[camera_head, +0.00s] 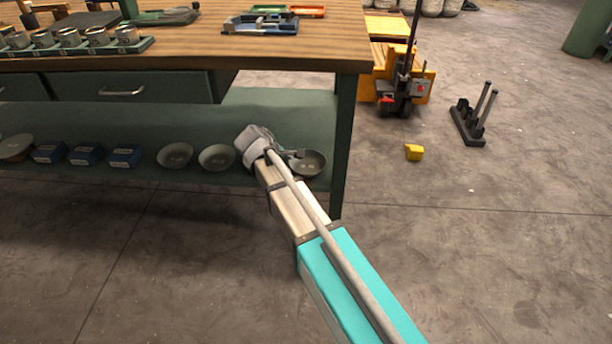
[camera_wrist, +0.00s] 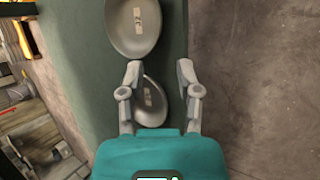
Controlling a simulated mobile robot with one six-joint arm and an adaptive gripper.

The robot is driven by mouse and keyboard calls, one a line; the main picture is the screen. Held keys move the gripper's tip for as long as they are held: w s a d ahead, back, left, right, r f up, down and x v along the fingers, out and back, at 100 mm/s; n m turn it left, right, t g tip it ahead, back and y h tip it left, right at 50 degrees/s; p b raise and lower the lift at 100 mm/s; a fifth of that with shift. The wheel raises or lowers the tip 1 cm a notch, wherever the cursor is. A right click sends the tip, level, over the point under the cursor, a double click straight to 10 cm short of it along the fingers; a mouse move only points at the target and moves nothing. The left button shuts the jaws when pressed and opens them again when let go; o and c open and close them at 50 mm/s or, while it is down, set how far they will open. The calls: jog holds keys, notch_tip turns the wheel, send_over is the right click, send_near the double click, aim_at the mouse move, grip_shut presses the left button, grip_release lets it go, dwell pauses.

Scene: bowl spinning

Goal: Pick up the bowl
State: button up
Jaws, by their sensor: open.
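Several grey bowls stand on the green lower shelf of the workbench. In the head view one bowl (camera_head: 312,166) is at the shelf's right end, beside my gripper (camera_head: 294,154), and another bowl (camera_head: 217,157) is to the left of my wrist. In the wrist view my gripper (camera_wrist: 160,71) is open, with its two fingers apart. One bowl with a pale label (camera_wrist: 149,112) shows between the fingers, partly hidden by them and by the gripper body. A second bowl (camera_wrist: 132,32) lies beyond the fingertips. I cannot tell whether the fingers touch a bowl.
The workbench top (camera_head: 280,51) overhangs the shelf (camera_head: 270,104), and a green leg (camera_head: 343,130) stands just right of the right-end bowl. Blue boxes (camera_head: 86,154) sit farther left on the shelf. The concrete floor (camera_head: 480,250) at right is mostly clear.

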aim_at(307, 165)
jog(key=shift+w+a+f, duration=0.1)
jog(key=shift+a+f, duration=0.25)
jog(key=shift+a, duration=0.05)
jog(key=b+x, duration=0.7)
jog(key=x, duration=0.1)
jog(key=shift+w+d+f, duration=0.15)
jog(key=shift+w+d, duration=0.05)
jog(key=shift+w, duration=0.05)
dwell(0.3)
jog(key=shift+f, duration=0.1)
dwell(0.3)
jog(key=shift+b+x, duration=2)
jog(key=shift+x, duration=0.5)
jog(key=shift+w, duration=0.15)
grip_shut()
